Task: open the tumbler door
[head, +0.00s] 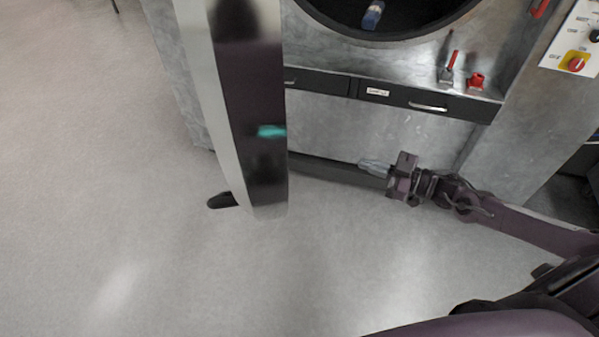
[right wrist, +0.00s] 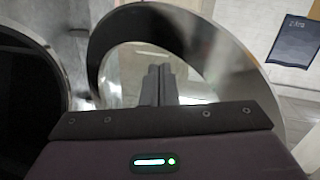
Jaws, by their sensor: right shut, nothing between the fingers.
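The tumbler door (head: 248,110) stands swung out from the machine and shows almost edge-on in the head view. In the right wrist view it is a shiny round ring (right wrist: 225,50) with a see-through middle. The round drum opening (head: 385,12) is uncovered and dark inside, with a small blue item (head: 373,15) in it. My right gripper (head: 362,165) is shut and empty, to the right of the door on its inner side, pointing at it. In the right wrist view the closed fingers (right wrist: 158,72) overlap the door; contact cannot be told. My left gripper is out of view.
Below the opening are dark drawers (head: 322,84) with a metal handle (head: 428,107). Red-handled levers (head: 449,68) sit on the ledge to the right. A control panel with a red button (head: 576,64) is at the upper right. The floor (head: 100,170) to the left is clear.

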